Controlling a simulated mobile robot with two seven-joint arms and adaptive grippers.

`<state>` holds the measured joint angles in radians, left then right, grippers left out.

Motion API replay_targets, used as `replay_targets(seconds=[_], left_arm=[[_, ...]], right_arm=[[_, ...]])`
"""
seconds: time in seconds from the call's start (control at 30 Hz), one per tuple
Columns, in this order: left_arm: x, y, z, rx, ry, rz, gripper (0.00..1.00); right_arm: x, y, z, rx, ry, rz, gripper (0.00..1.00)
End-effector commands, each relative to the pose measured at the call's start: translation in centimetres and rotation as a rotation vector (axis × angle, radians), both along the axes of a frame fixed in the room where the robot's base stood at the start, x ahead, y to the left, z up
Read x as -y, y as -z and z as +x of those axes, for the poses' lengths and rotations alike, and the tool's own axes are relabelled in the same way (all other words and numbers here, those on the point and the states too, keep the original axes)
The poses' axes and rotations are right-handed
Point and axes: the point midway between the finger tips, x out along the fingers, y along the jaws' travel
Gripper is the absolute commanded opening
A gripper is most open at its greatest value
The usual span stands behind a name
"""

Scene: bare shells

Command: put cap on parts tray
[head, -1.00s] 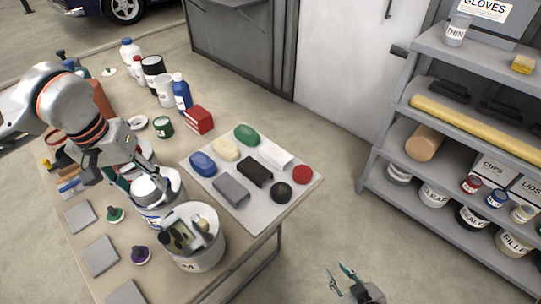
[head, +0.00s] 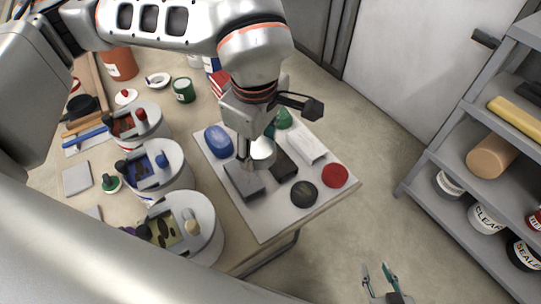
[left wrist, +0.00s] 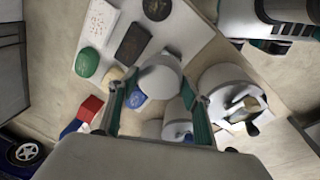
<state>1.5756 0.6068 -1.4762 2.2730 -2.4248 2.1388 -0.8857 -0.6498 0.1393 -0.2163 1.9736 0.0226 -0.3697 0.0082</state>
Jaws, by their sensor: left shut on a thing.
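My left gripper (head: 256,146) is shut on a pale grey-white round cap (head: 263,153). It is over the middle of the parts tray (head: 268,222), a flat light board. The cap also shows between the fingers in the left wrist view (left wrist: 160,78). I cannot tell whether it touches the tray or the parts under it. On the tray are a blue oval (head: 218,141), a grey block (head: 243,181), a black block (head: 284,164), a white block (head: 306,148), a green oval (head: 283,118), a dark disc (head: 304,194) and a red disc (head: 335,175). My right gripper (head: 377,268) is open and empty, off the table.
Several open white tubs stand left of the tray, one at the front (head: 185,230) and one in the middle (head: 155,172). A green tin (head: 183,90) and a red box (head: 220,83) are behind. A grey shelf (head: 455,150) stands at the right, across clear floor.

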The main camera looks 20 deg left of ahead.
Motion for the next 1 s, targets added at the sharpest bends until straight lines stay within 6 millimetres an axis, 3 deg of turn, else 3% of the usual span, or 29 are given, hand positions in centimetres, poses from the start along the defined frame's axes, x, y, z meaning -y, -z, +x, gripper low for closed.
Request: replay_targets(seconds=[0.3, 0.6, 0.83, 1.0], left_arm=[[3.0, -1.8, -2.4, 0.002, -0.612, 0.000, 0.25], [4.0, -3.0, -4.4, -0.002, -1.119, -0.002, 0.25], [4.2, -2.7, -4.9, -0.004, -1.261, -0.003, 0.25], [4.1, 0.6, -5.1, -0.007, -1.268, 0.001, 0.25]], right_arm=[[0.4, 1.2, -0.2, -0.010, 0.001, -0.009, 0.34], [0.5, 1.8, -0.3, -0.013, 0.002, -0.012, 0.34], [0.5, 1.9, -0.2, -0.012, 0.002, -0.012, 0.34], [0.5, 2.0, -0.2, -0.011, 0.002, -0.013, 0.34]])
